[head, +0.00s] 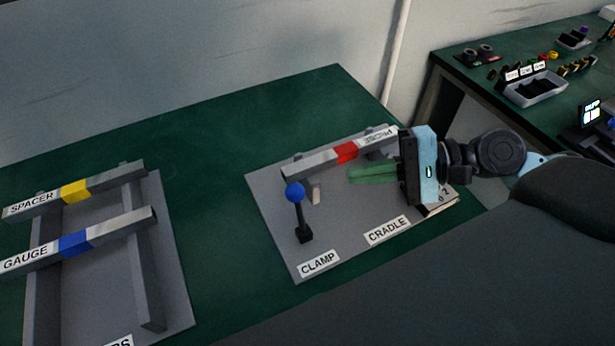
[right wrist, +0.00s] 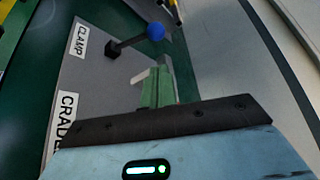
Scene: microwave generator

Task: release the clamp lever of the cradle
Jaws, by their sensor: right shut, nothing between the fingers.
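The clamp lever (head: 299,213) is a dark rod with a blue ball on top, standing nearly upright from a black base on the grey cradle plate (head: 270,195), behind the CLAMP label. It also shows in the right wrist view, where its blue ball (right wrist: 155,32) lies beyond the fingers. A grey bar with a red band (head: 345,152), marked PROBE, lies across the cradle's supports. My right gripper (head: 350,174) has green fingers, shut and empty, pointing left toward the lever with a gap between. Its fingers show in the right wrist view (right wrist: 158,85). My left gripper is not in view.
On the left, a grey rack holds the SPACER bar (head: 75,192) with a yellow band and the GAUGE bar (head: 75,243) with a blue band. Green table lies bare between rack and cradle. A second table (head: 480,85) at upper right holds a tray and small parts.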

